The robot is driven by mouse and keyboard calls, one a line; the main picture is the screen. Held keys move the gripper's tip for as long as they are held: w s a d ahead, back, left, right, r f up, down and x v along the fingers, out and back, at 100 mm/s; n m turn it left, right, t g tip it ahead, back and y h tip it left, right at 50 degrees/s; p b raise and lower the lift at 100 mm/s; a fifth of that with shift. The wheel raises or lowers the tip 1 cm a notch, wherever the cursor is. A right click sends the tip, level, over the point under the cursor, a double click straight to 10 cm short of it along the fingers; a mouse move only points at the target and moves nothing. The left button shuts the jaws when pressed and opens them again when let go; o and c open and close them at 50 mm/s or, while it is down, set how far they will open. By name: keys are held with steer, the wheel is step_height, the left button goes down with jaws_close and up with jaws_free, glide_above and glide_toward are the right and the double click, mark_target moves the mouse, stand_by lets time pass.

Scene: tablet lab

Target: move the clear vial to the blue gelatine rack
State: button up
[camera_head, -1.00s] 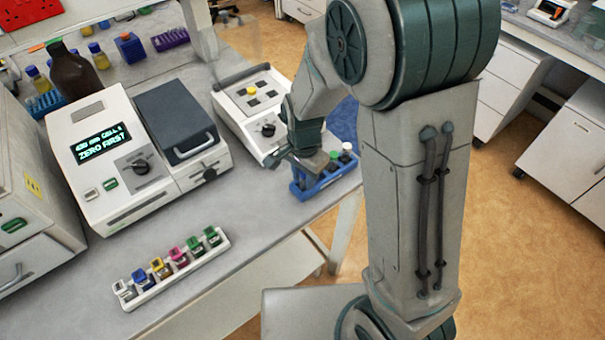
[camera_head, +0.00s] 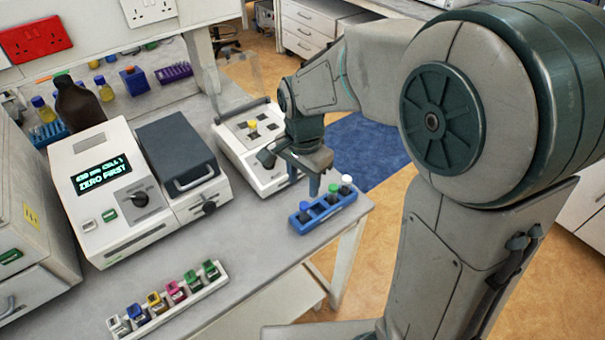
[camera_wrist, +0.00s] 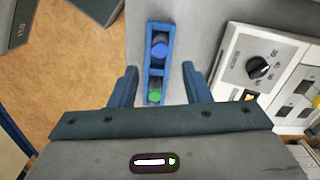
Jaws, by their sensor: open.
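The blue rack (camera_head: 338,208) stands on the bench's right edge in the head view. It holds a dark blue-capped vial (camera_head: 304,216) at its left end and a white-capped vial (camera_head: 346,180) at its right end. In the wrist view the rack (camera_wrist: 147,72) shows the blue cap (camera_wrist: 160,50) and a green cap (camera_wrist: 155,96). I cannot tell surely which vial is the clear one. My gripper (camera_head: 313,182) is open and empty above the rack, apart from it. In the wrist view its fingers (camera_wrist: 160,74) lie either side of the rack.
A white instrument with a black knob (camera_head: 265,158) and a yellow-capped vial (camera_head: 252,125) stands behind the rack. A photometer (camera_head: 100,165) stands left. A white holder (camera_head: 190,303) with several coloured-lidded pieces lies at the front. The bench between is clear.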

steer(key=s+d+r+n+t, duration=0.1)
steer(key=s+d+r+n, duration=0.2)
steer(key=s+d, duration=0.3)
steer(key=s+d+r+n+t, duration=0.2)
steer(key=s+d+r+n, duration=0.2)
steer(key=s+d+n, duration=0.2)
steer(key=shift+s+t, duration=0.25)
steer(key=shift+t, duration=0.05)
stand_by(1.1)
